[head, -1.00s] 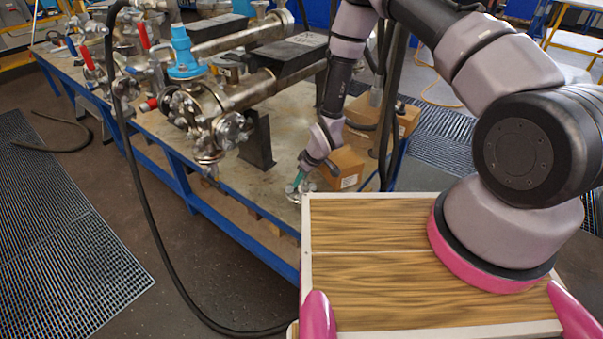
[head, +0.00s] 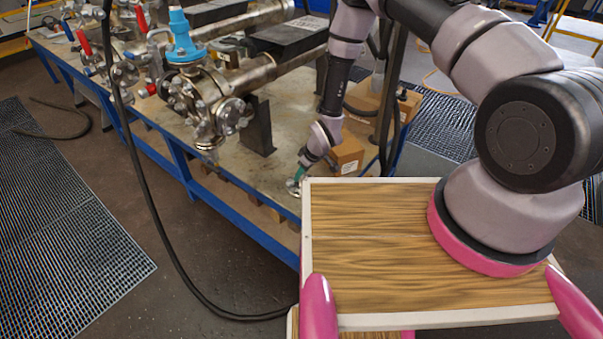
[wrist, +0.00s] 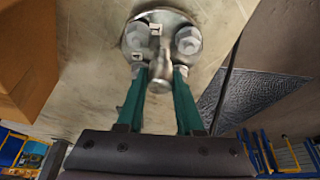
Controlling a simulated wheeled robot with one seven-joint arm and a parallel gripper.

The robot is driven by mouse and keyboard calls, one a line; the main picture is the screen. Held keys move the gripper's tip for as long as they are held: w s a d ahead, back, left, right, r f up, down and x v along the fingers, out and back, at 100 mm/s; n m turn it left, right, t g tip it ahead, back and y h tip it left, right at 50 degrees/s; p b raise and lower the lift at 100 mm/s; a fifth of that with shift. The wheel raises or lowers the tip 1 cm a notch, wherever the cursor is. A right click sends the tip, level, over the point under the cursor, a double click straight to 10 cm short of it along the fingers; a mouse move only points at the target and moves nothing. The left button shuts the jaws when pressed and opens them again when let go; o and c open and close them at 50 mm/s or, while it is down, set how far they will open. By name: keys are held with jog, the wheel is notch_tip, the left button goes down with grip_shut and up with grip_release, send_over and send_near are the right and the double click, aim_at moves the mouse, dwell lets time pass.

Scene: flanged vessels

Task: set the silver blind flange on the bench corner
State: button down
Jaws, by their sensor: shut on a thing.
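The silver blind flange (wrist: 148,22) is a round metal disc with bolts, seen in the wrist view at the top centre. My gripper (wrist: 160,72) has its two green fingers closed on the metal post that sticks out from the flange. In the head view the flange (head: 292,187) is small and partly hidden behind my gripper (head: 299,175), at the bench's near corner. The bench (head: 238,163) has a pale worn top and a blue frame. I cannot tell whether the flange touches the bench top.
Cardboard boxes (head: 349,154) stand on the bench just right of my gripper; one shows in the wrist view (wrist: 35,50). Flanged pipe vessels (head: 205,105) with a blue fitting (head: 181,38) lie behind. A black hose (head: 150,215) hangs in front. Bare bench top lies left of my gripper.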

jog(key=shift+f, duration=0.4)
grip_release()
jog(key=shift+r, duration=3.45)
